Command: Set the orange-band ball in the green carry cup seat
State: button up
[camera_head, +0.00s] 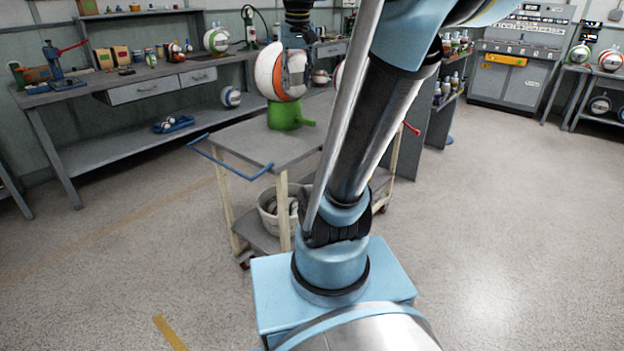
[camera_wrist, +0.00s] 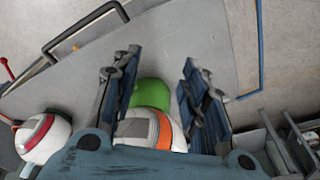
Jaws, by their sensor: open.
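The orange-band ball (camera_head: 282,72), white with grey panels and an orange stripe, sits on top of the green carry cup (camera_head: 290,116) on the grey cart top. My gripper (camera_head: 297,38) is just above the ball; its fingertips are hard to make out there. In the wrist view my gripper (camera_wrist: 158,68) is open, with its fingers spread to either side. The ball (camera_wrist: 152,130) shows between the finger bases, partly hidden by the gripper body. The green cup (camera_wrist: 152,93) shows beyond it. The exact seating contact is hidden under the ball.
The cart (camera_head: 240,145) has a blue handle (camera_head: 228,172) and a lower-shelf basket (camera_head: 270,212). A red-band white ball (camera_wrist: 42,137) shows left in the wrist view. Workbenches (camera_head: 110,85) line the back wall. The floor on the right (camera_head: 510,230) is clear.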

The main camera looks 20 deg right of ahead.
jog(key=s+f, duration=0.9)
jog(key=f, duration=0.4)
jog(key=s+f, duration=0.9)
jog(key=f, duration=0.4)
jog(key=shift+f+n, duration=0.2)
jog(key=shift+n, duration=0.2)
jog(key=shift+w+d+f, duration=0.1)
jog(key=shift+w+f, duration=0.1)
jog(key=shift+w, duration=0.2)
jog(key=shift+c, duration=0.2)
